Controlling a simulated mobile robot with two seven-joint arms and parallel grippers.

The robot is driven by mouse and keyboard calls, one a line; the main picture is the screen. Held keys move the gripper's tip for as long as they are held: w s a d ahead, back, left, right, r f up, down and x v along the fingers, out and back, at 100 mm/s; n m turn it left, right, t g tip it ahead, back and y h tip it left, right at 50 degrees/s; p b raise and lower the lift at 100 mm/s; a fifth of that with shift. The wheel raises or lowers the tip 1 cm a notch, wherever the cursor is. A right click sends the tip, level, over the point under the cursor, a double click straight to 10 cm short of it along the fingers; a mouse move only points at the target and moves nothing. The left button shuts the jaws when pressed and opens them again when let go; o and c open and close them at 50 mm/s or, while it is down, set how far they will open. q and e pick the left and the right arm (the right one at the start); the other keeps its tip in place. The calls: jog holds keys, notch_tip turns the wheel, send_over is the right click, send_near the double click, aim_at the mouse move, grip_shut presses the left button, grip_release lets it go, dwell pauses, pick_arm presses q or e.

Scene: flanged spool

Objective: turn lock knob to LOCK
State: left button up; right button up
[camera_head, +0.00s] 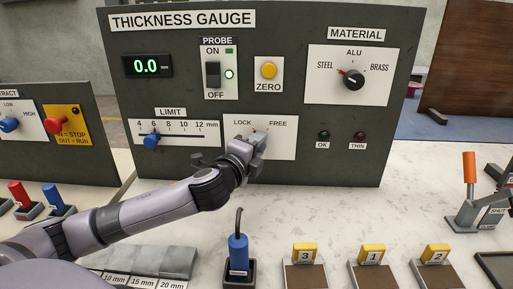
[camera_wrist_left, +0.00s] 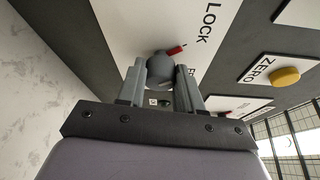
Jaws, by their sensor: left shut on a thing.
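The lock knob (camera_wrist_left: 160,68) is grey with a red pointer, on a white plate (camera_head: 284,148) marked LOCK and FREE on the thickness gauge panel. My left gripper (camera_head: 257,141) is at this plate and hides most of the knob in the head view. In the left wrist view my left gripper (camera_wrist_left: 161,82) has its fingers on both sides of the knob, shut on it. The red pointer (camera_wrist_left: 177,49) points towards the space between the LOCK and FREE labels. FREE is partly hidden by a finger there. My right gripper is not in view.
The limit slider (camera_head: 151,141) is left of the plate, with my left forearm below it. The probe switch (camera_head: 213,75), yellow ZERO button (camera_head: 268,70) and material knob (camera_head: 353,80) are above. A blue probe (camera_head: 238,254) and numbered blocks (camera_head: 304,254) stand on the table in front.

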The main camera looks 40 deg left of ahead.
pick_arm(q)
jog(key=o, duration=1)
jog(key=shift+s+d+r+b, duration=0.1)
jog(key=shift+s+d+b, duration=0.1)
jog(key=shift+s, duration=1)
jog(key=shift+s+d+r+b, duration=0.1)
jog(key=shift+s+d, duration=0.05)
jog(key=shift+s, duration=1)
jog(key=shift+s+d+b, duration=0.1)
jog(key=shift+s+d, duration=0.1)
jog(key=shift+s, duration=1)
